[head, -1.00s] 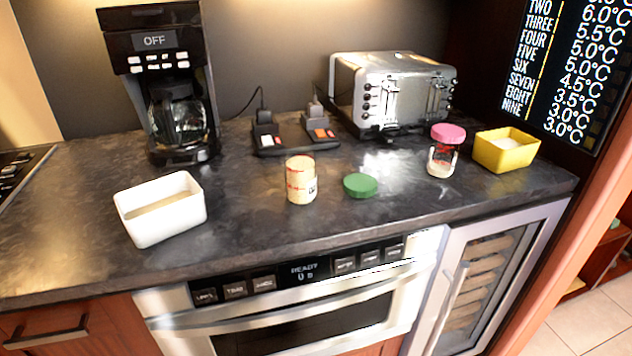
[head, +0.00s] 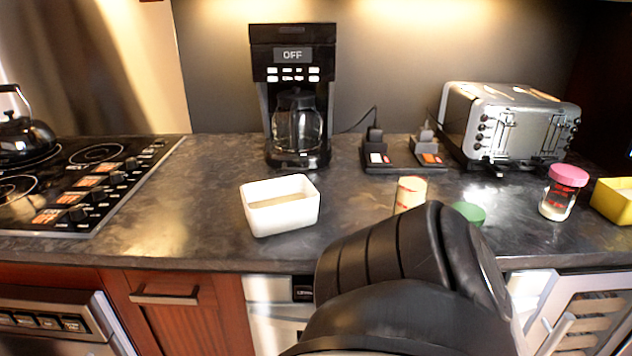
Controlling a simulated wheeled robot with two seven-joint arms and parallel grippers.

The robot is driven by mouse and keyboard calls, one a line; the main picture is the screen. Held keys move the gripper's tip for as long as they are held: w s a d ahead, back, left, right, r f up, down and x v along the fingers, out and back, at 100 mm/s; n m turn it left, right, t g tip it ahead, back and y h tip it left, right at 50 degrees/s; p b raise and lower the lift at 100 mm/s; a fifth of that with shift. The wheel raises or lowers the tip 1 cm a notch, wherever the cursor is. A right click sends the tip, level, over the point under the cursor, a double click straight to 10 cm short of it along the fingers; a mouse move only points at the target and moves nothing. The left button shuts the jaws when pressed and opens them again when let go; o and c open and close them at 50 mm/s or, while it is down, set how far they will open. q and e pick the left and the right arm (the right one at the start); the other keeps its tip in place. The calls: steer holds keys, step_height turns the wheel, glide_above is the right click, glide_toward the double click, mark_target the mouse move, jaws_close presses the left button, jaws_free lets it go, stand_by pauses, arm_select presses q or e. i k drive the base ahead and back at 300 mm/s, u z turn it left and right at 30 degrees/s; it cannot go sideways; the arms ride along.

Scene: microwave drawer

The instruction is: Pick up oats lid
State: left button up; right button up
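A round green lid (head: 469,213) lies flat on the dark countertop, right of an open-looking cream jar (head: 410,193) with red markings. I take the green lid to be the oats lid, but no label on it can be read. The lid's lower left part and the jar's lower part are hidden behind a large black link of my arm, which fills the bottom middle of the head view. Neither of my grippers is in view.
A white bin (head: 281,222) stands left of the jar. A pink-lidded jar (head: 556,206) and a yellow bin (head: 624,208) stand to the right. A coffee maker (head: 297,150) and toaster (head: 515,125) stand behind. The counter between stove (head: 75,185) and white bin is clear.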

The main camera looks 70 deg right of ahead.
mark_target(472, 212)
steer(key=u, duration=0.6)
steer(key=k, duration=1.2)
steer(key=z, duration=1.45)
